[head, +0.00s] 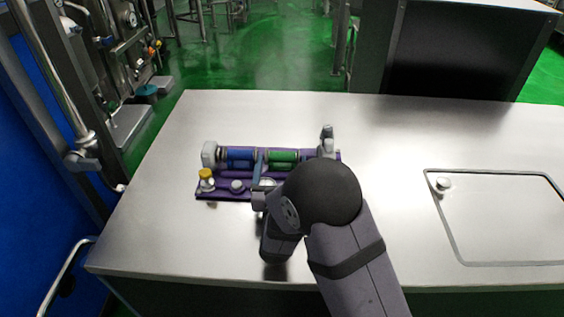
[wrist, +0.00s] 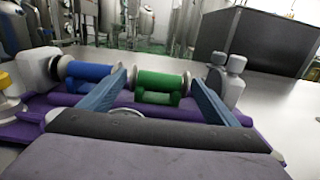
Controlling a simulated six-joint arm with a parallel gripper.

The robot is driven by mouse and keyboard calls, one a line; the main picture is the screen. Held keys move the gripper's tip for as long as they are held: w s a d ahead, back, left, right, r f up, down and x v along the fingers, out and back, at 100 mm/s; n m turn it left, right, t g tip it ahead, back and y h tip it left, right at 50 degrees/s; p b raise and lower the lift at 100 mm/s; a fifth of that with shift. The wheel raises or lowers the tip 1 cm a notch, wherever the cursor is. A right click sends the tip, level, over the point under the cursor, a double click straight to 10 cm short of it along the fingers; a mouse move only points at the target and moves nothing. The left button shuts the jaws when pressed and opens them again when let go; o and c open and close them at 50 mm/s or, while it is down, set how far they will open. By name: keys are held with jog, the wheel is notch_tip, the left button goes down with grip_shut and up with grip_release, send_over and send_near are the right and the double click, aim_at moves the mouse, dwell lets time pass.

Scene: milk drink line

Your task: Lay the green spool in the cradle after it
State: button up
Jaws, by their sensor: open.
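The green spool (wrist: 161,79) lies on its side in the purple fixture, directly right of the blue spool (wrist: 90,69). A darker green part shows under it; whether it rests fully on that cannot be told. In the head view the green spool (head: 283,156) and blue spool (head: 240,157) lie in line along the fixture's back. My gripper (wrist: 159,85) is open, its blue-grey fingers to either side of the green spool, with gaps showing. In the head view my arm hides part of the fixture's right front.
The purple fixture (head: 215,194) has a white end block (head: 209,154) at left, a grey post (head: 327,138) at right and a yellow-topped knob (head: 206,174) at front left. The steel table (head: 390,130) is clear around it. A framed panel (head: 505,215) lies at right.

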jog(key=s, duration=1.1)
jog(key=d+r+m+h+p, duration=0.1)
jog(key=d, duration=0.1)
jog(key=d+r+m+h+p, duration=0.1)
jog(key=d+h, duration=0.1)
jog(key=d, duration=0.1)
jog(key=d+r+m+g+h, duration=0.1)
jog(key=d+m, duration=0.1)
jog(key=d, duration=0.1)
jog(key=shift+w+d+r+h+p, duration=0.1)
jog(key=shift+w+r+h+p, duration=0.2)
jog(key=shift+w+h+p, duration=0.1)
jog(key=s+d+r+m+g+h+p, duration=0.3)
jog(key=s+d+m+g+h+p, duration=0.25)
jog(key=d, duration=0.45)
jog(key=s+d+r+m+g+h+p, duration=0.2)
jog(key=s+d+r+m+g+p, duration=0.15)
jog(key=s+d+m+g, duration=0.5)
jog(key=s+r+m+g+y+p, duration=0.1)
jog(key=s+m+g+y+p, duration=0.45)
jog(key=s+m+p, duration=0.35)
jog(key=w+a+r+m+t+y+p, duration=0.2)
jog(key=a+r+m+y+p, duration=0.2)
jog(key=a+r+m+y, duration=0.2)
jog(key=a+m, duration=0.2)
jog(key=m, duration=0.1)
jog(key=shift+w+a+y+p, duration=0.2)
jog(key=shift+y+p, duration=0.1)
jog(key=shift+y, duration=0.1)
